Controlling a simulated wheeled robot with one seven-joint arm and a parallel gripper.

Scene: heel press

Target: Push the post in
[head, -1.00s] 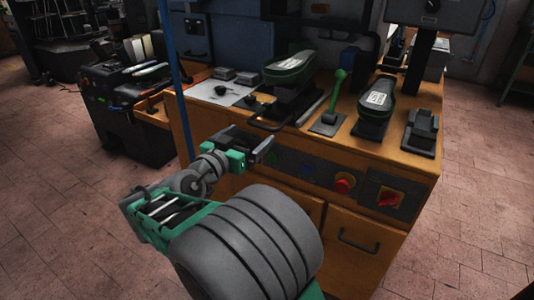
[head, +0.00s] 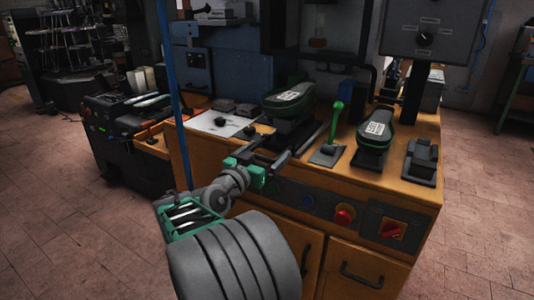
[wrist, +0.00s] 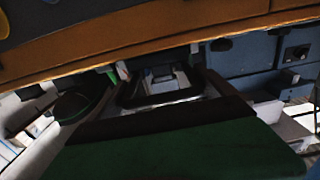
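The post is not plainly marked. I take it to be the dark carriage under the left green-topped shoe form (head: 290,98), on the bench. A dark bar stands at its front edge. My gripper (head: 272,154) reaches over the bench's front edge, right at that bar and below the form. Its dark fingers merge with the bar, so I cannot tell whether they touch it or how far apart they are. In the wrist view, a large dark green form (wrist: 185,155) fills the bottom, with a black U-shaped frame above it.
A green-knobbed lever (head: 336,118), a second green form (head: 376,128) and a black block (head: 421,158) stand to the right. A red button (head: 345,214) and a red switch (head: 393,230) are on the bench front. A blue upright pole (head: 172,90) stands at the left.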

